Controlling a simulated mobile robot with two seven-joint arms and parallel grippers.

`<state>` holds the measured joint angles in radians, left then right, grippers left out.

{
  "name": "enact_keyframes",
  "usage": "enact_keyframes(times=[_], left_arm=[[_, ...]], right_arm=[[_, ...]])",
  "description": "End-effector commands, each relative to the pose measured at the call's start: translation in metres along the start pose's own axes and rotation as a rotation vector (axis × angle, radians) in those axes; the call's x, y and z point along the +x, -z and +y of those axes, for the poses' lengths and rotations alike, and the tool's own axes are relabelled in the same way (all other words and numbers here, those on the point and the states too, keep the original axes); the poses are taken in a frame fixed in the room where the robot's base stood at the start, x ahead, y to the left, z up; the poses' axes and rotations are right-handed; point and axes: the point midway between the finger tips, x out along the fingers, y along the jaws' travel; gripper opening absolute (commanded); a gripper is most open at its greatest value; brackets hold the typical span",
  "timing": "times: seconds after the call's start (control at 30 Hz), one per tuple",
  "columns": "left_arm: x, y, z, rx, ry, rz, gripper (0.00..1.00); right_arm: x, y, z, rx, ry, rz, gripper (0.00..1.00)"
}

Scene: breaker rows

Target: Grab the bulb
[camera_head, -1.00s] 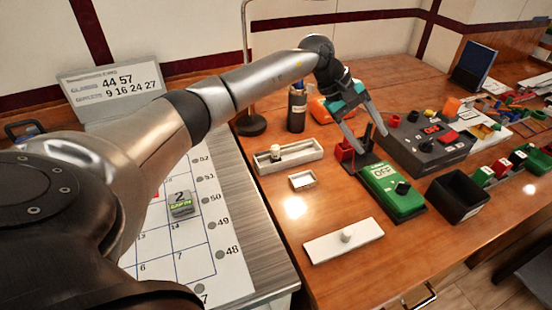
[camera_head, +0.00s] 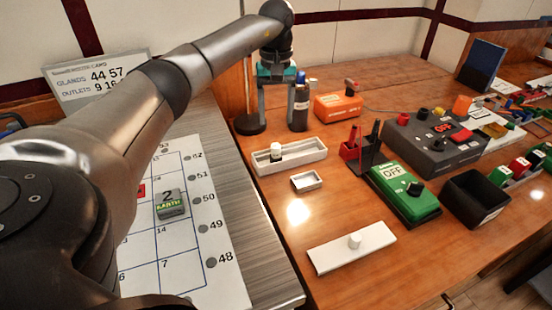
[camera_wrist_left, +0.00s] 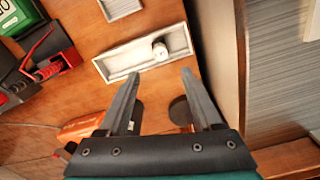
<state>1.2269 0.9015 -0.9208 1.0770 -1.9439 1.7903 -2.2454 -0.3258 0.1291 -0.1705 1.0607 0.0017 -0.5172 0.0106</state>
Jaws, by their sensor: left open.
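A small white bulb-like piece with a dark band (camera_head: 276,152) stands in the left part of a long pale tray (camera_head: 310,150). In the left wrist view the piece (camera_wrist_left: 160,49) lies just beyond and between my fingertips, near one end of the tray (camera_wrist_left: 120,62). My left gripper (camera_head: 277,112) is open and empty, behind the tray and apart from the piece. It also shows in the left wrist view (camera_wrist_left: 160,76). A rounded white knob (camera_head: 355,240) sits on a white plate (camera_head: 325,257); I cannot tell which piece is the bulb.
A dark pen cup (camera_head: 300,108) stands close beside my left gripper. An orange box (camera_head: 338,107), a red holder with tools (camera_head: 352,150), a green OFF box (camera_head: 404,192) and a black bin (camera_head: 476,198) are to the right. The table front is mostly clear.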

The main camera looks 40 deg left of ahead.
Motion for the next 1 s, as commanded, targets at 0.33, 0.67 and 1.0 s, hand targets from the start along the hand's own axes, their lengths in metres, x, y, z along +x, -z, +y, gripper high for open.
enact_keyframes(times=[0.33, 0.67, 1.0], left_arm=[[0.041, -0.001, 0.001, 0.001, 0.0, -0.002, 0.67], [0.053, -0.001, 0.001, 0.001, -0.001, 0.0, 0.67], [0.081, -0.007, -0.001, 0.001, 0.0, -0.002, 0.67]], right_arm=[[-0.011, 0.025, -0.011, 0.005, 0.014, 0.006, 0.0], [-0.018, 0.033, -0.014, 0.006, 0.018, 0.006, 0.0], [-0.037, 0.053, -0.022, 0.012, 0.03, 0.013, 0.0]])
